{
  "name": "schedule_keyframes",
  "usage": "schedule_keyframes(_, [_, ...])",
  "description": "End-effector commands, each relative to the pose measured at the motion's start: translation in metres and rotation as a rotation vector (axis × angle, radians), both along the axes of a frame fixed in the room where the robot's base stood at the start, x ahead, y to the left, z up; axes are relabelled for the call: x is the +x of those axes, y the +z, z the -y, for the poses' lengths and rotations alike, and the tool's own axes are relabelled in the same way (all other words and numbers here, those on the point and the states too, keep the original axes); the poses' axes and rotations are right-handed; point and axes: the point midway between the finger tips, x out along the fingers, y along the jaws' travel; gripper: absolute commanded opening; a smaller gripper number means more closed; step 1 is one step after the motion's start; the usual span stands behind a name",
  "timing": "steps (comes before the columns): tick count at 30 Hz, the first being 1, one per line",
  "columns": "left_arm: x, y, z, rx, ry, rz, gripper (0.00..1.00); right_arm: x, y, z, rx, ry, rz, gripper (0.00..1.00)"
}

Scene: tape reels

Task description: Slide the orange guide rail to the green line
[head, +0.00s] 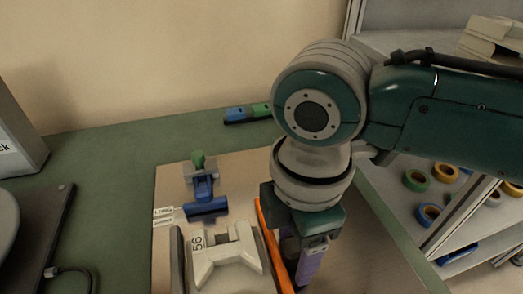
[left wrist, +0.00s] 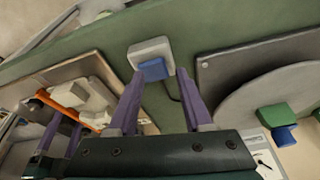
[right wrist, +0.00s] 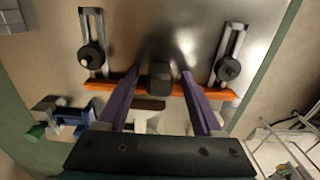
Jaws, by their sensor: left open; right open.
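The orange guide rail (head: 272,245) lies along the right part of the tan board in the head view; it also crosses the right wrist view (right wrist: 207,91) and shows in the left wrist view (left wrist: 68,95). Two slots with dark knobs (right wrist: 91,55) (right wrist: 228,68) meet the rail near its ends. A dark block (right wrist: 160,83) sits at its middle. My right gripper (right wrist: 160,75) is open, its purple fingers on either side of this block; I cannot tell if they touch it. My left gripper (left wrist: 160,85) is open and empty. I cannot make out a green line.
A pale splicing block (head: 228,262) and a blue-and-grey clamp (head: 205,195) stand on the board. A grey-and-blue device (left wrist: 152,62) is ahead of my left gripper. A shelf with tape rolls (head: 416,180) stands right.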

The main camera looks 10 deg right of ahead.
Motion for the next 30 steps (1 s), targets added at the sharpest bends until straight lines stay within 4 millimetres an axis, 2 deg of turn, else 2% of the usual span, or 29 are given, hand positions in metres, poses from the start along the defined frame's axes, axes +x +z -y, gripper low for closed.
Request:
schedule_keyframes(2, [0.0001, 0.0001, -0.0004, 0.001, -0.001, 0.000, 0.50, -0.0001, 0.0002, -0.0001, 0.000, 0.000, 0.000, 0.62])
schedule_keyframes(18, [0.0006, 0.0004, -0.0007, 0.002, 0.000, 0.002, 0.50, 0.0000, 0.0005, -0.0002, 0.000, 0.000, 0.000, 0.01])
schedule_keyframes(30, [0.0010, 0.0007, 0.0002, -0.001, 0.002, 0.003, 0.50, 0.0000, 0.0007, -0.0002, 0.001, 0.000, 0.000, 0.00])
